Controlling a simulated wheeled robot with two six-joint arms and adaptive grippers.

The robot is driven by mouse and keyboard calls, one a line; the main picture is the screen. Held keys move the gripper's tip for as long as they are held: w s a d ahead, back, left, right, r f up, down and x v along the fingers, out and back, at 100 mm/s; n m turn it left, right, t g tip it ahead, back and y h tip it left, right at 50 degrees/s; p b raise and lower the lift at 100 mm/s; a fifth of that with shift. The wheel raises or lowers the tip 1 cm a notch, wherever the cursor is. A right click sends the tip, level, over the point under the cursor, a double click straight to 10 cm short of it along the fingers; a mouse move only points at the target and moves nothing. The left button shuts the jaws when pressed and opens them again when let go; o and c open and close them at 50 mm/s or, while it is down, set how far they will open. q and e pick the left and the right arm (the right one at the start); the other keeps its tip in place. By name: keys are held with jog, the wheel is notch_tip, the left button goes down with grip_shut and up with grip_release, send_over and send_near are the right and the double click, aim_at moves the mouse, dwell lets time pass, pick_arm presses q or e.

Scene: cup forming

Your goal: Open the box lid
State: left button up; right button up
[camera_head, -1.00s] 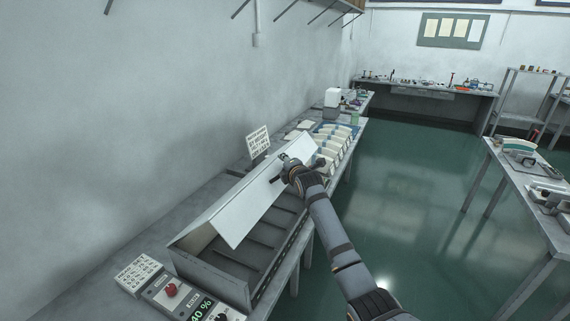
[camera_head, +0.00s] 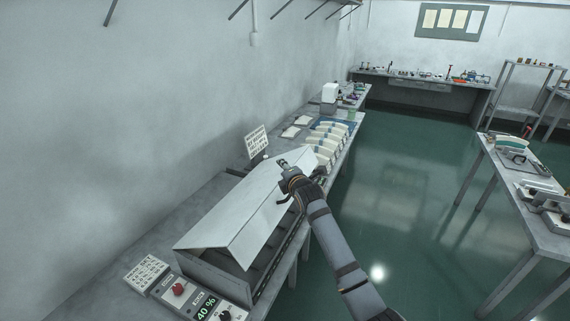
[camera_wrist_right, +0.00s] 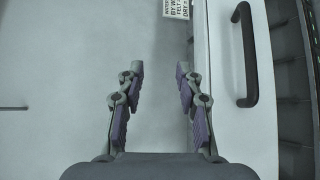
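The long grey box (camera_head: 212,274) stands on the bench along the left wall. Its white lid (camera_head: 262,220) is partly open: the front panel slopes out over the box, and a dark strip of the inside shows beneath it. My right gripper (camera_head: 284,164) is above the far end of the lid. In the right wrist view my right gripper (camera_wrist_right: 158,85) is open, with nothing between its fingers. A black handle (camera_wrist_right: 247,55) on the lid (camera_wrist_right: 235,125) is to the right of the fingers, apart from them. My left gripper is not in view.
A control panel with a red knob (camera_head: 178,289) and a 40 % display (camera_head: 206,307) sits at the near end of the box. A sign (camera_head: 256,140) stands behind the box. White curved pieces (camera_head: 333,137) lie beyond it.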

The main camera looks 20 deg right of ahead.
jog(key=shift+s+a+r+p, duration=0.3)
jog(key=shift+s+r+p, duration=0.15)
jog(key=shift+s+r, duration=0.3)
jog(key=shift+s+a+r+p, duration=0.3)
jog(key=shift+s+r+p, duration=0.2)
jog(key=shift+s, duration=0.4)
